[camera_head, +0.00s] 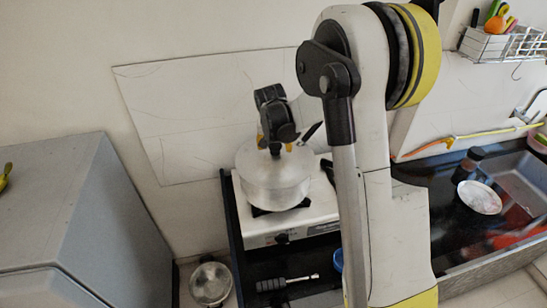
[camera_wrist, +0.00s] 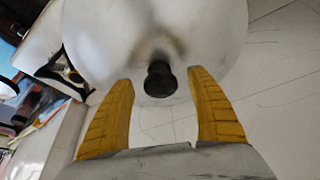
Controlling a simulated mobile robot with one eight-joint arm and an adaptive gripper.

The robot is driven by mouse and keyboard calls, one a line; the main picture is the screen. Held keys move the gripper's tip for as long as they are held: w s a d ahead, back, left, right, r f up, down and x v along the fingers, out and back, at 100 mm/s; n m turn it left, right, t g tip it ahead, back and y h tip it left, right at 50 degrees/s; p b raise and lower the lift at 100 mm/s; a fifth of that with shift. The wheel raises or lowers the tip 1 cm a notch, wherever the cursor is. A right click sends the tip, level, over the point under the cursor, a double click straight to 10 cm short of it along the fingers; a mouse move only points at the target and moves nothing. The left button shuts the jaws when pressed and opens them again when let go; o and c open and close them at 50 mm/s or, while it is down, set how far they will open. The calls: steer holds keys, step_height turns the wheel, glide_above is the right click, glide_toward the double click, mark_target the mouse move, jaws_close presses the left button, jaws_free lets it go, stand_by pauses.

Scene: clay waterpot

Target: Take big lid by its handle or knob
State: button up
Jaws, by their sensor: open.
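The big lid (camera_head: 249,160) is pale metal and sits on a silver pot (camera_head: 275,195) on the stove. In the head view my gripper (camera_head: 274,147) is over the lid and hides its middle. In the wrist view the lid (camera_wrist: 110,35) fills the top, with its black knob (camera_wrist: 160,84) near the centre. My gripper (camera_wrist: 160,80) is open there, with one yellow finger on each side of the knob and a visible gap to both. I cannot tell whether the fingertips are level with the knob in depth.
The pot stands on a white stove (camera_head: 315,218) against the wall. A grey cabinet (camera_head: 85,225) is at the left. A dark counter with a white bowl (camera_head: 479,197) lies at the right. A small pan (camera_head: 210,283) is low in front.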

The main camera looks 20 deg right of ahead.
steer(key=shift+w+f, duration=0.15)
steer(key=shift+f, duration=0.25)
steer(key=shift+r, duration=0.1)
jaws_close()
